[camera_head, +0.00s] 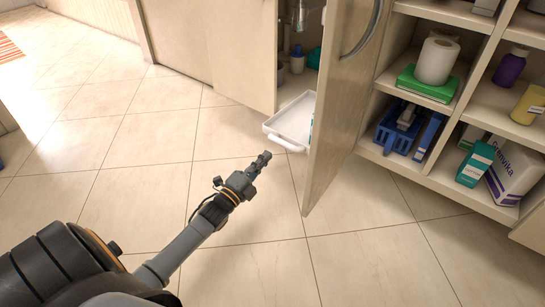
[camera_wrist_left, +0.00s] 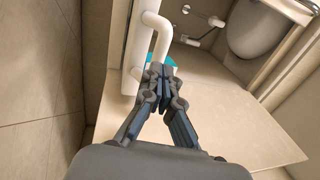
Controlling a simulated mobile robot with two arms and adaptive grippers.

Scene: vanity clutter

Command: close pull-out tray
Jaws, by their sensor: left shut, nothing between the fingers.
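The white pull-out tray (camera_head: 292,121) sticks out of the open cabinet below the sink, its front with the white handle (camera_head: 284,144) facing my arm. My left gripper (camera_head: 265,157) is shut and empty, just in front of and a little below the handle in the head view. In the left wrist view the shut fingertips (camera_wrist_left: 162,76) are close to the lower end of the handle (camera_wrist_left: 164,38), beside the tray's white front (camera_wrist_left: 134,55). I cannot tell whether they touch it. My right gripper is not in view.
The open cabinet door (camera_head: 342,110) stands close to the right side of the tray. Right of it, open shelves hold a paper roll (camera_head: 437,60), a blue basket (camera_head: 396,128) and several boxes and bottles. A teal item (camera_head: 314,58) is inside the cabinet.

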